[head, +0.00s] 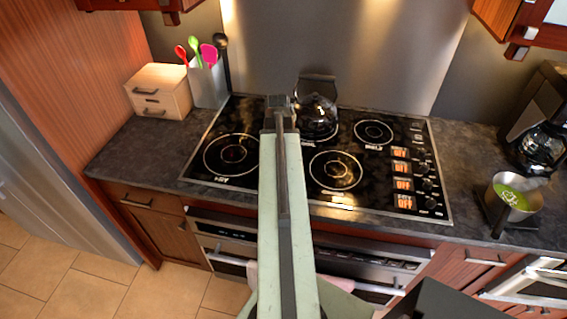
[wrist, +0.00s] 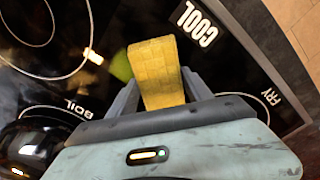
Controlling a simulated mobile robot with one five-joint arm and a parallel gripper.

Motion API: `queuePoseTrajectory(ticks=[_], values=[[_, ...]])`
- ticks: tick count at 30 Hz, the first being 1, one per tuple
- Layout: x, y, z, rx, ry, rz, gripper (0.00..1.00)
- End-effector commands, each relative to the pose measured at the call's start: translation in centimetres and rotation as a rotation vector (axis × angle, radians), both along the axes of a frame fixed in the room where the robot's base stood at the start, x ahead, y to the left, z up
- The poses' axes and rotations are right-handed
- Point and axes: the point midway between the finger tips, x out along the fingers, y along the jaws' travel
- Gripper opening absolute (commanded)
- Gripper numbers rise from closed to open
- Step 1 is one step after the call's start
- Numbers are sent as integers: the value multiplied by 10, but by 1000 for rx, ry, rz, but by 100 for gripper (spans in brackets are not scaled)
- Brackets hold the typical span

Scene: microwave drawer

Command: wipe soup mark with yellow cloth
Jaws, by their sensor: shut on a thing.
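The yellow cloth (wrist: 157,72) is clamped between the two fingers of my gripper (wrist: 160,88) in the wrist view and sticks out past them over the black cooktop (wrist: 110,20). A green soup mark (wrist: 120,66) shows just left of the cloth, partly covered by it or the left finger. I cannot tell whether the cloth touches the glass. In the head view my gripper (head: 281,104) is over the cooktop's back middle, left of the kettle. The cloth and the mark are hidden there behind my arm.
A glass kettle (head: 317,103) stands close to the right of my gripper. A utensil holder (head: 208,84) and a small drawer box (head: 160,91) stand at the back left. A pot with green soup (head: 513,196) and a coffee maker (head: 541,135) are on the right counter.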

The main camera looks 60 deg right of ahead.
Motion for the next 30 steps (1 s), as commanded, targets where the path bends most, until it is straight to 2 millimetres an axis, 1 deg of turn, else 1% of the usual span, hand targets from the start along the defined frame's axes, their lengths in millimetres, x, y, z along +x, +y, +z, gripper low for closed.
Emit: queuePoseTrajectory(ticks=[5,12,15,23,26,30], values=[[9,3,-1,2,-6,4,20],[33,11,1,2,-6,5,20],[38,13,1,2,-6,3,20],[37,13,2,1,-5,1,20],[37,13,9,2,-4,1,20],[37,13,26,1,-4,1,20]])
